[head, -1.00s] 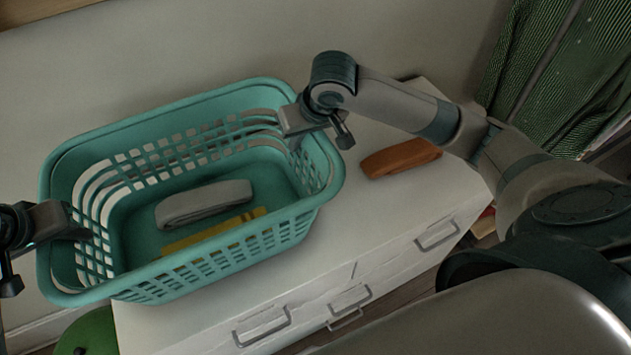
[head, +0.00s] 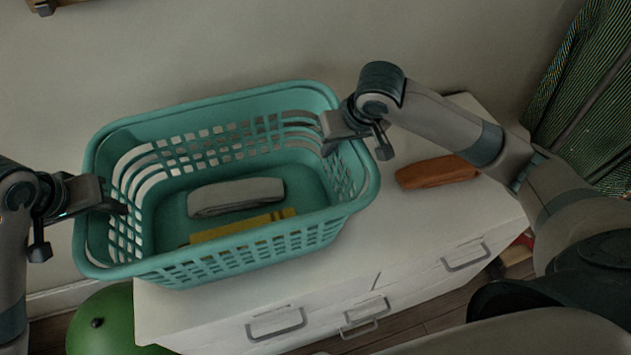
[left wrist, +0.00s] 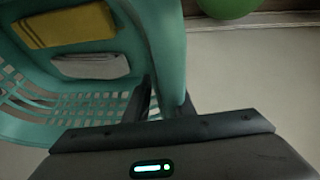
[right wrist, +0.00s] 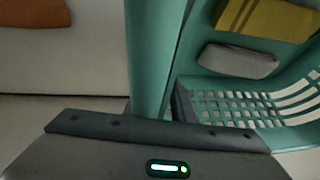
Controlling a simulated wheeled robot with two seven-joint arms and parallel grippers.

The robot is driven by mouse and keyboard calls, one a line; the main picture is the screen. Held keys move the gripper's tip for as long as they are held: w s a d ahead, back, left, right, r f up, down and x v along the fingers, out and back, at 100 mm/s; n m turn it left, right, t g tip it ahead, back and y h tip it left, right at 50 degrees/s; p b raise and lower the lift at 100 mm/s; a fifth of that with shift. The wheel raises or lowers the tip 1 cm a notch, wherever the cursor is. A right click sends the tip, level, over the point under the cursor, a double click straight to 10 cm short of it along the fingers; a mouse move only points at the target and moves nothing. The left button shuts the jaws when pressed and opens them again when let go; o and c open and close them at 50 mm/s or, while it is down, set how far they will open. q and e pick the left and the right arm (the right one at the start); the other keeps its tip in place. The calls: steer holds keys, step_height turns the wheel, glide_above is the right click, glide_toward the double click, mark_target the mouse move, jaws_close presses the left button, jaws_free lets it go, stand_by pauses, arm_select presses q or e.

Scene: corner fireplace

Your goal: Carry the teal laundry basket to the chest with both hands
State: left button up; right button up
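The teal laundry basket (head: 235,265) is level over the white chest (head: 420,225), its left end reaching past the chest's left edge. A grey folded cloth (head: 236,196) and a yellow one (head: 243,225) lie inside it. My left gripper (head: 118,208) is shut on the basket's left end wall; the left wrist view shows the rim (left wrist: 165,45) between its fingers. My right gripper (head: 335,147) is shut on the right end wall, and the rim (right wrist: 152,45) runs between its fingers in the right wrist view. The basket hides its underside, so I cannot tell whether it touches the chest top.
An orange-brown folded cloth (head: 437,172) lies on the chest top, right of the basket. A green round object (head: 110,320) is on the floor at the chest's left. A wall stands behind, and a green curtain (head: 590,100) hangs at the right.

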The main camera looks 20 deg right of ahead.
arm_select(q)
steer(key=v, duration=1)
steer(key=shift+r, duration=0.35)
steer(key=shift+s+a, duration=0.1)
arm_select(e)
steer(key=shift+r, duration=0.1)
steer(key=v, duration=1.1)
steer(key=shift+s+r, duration=0.2)
steer(key=shift+r, duration=0.15)
